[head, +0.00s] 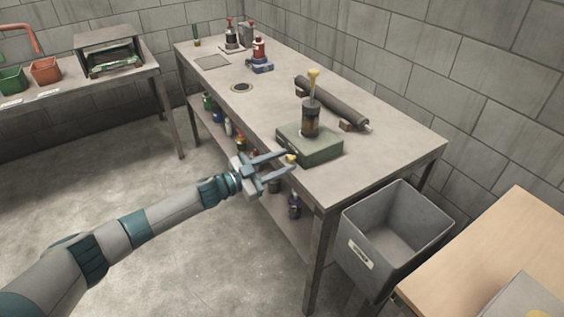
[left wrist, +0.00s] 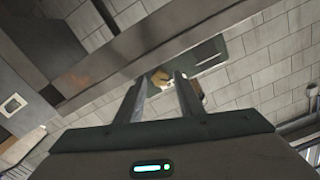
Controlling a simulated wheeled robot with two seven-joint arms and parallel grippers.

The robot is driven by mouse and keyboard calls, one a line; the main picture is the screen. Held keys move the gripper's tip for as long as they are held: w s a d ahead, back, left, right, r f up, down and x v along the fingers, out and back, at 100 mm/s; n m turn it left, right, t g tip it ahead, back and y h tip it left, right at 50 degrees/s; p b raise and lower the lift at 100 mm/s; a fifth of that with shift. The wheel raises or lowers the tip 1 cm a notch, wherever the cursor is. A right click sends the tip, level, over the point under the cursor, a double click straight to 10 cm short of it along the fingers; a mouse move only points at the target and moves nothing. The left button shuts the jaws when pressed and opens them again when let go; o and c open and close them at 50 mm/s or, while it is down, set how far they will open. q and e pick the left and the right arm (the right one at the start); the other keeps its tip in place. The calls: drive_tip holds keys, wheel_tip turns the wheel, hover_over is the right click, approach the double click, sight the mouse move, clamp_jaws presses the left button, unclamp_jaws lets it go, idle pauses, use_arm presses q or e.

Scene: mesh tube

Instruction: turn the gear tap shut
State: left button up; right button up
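A green box (head: 318,150) stands near the front edge of the grey workbench, with a dark cylinder (head: 310,122) and a yellow-topped stem on it. A small yellow tap (head: 291,158) sticks out of the box's near side; I take it for the gear tap. My left gripper (head: 288,162) is open at the tap, a finger to each side. In the left wrist view the yellow tap (left wrist: 160,78) shows between the fingertips (left wrist: 161,84), with gaps beside it. I cannot tell whether a finger touches it. My right gripper is not in view.
The workbench (head: 215,88) edge runs close under my left gripper. A dark mesh tube (head: 335,103) lies behind the box. Bottles (head: 259,48) stand farther back. A grey bin (head: 395,235) stands at the bench's right end, beside a wooden table (head: 500,250).

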use_arm(q)
drive_tip(key=shift+a, duration=0.15)
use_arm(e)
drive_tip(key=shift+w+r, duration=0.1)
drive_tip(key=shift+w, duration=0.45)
use_arm(q)
drive_tip(key=b+v, duration=0.2)
drive_tip(key=v, duration=1.5)
drive_tip(key=shift+s, duration=0.15)
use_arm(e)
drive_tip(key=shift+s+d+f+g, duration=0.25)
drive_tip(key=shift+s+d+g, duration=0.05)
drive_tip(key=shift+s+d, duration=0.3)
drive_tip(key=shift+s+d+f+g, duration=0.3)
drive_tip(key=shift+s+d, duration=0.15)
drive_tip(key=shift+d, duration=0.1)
use_arm(q)
drive_tip(key=shift+r, duration=0.1)
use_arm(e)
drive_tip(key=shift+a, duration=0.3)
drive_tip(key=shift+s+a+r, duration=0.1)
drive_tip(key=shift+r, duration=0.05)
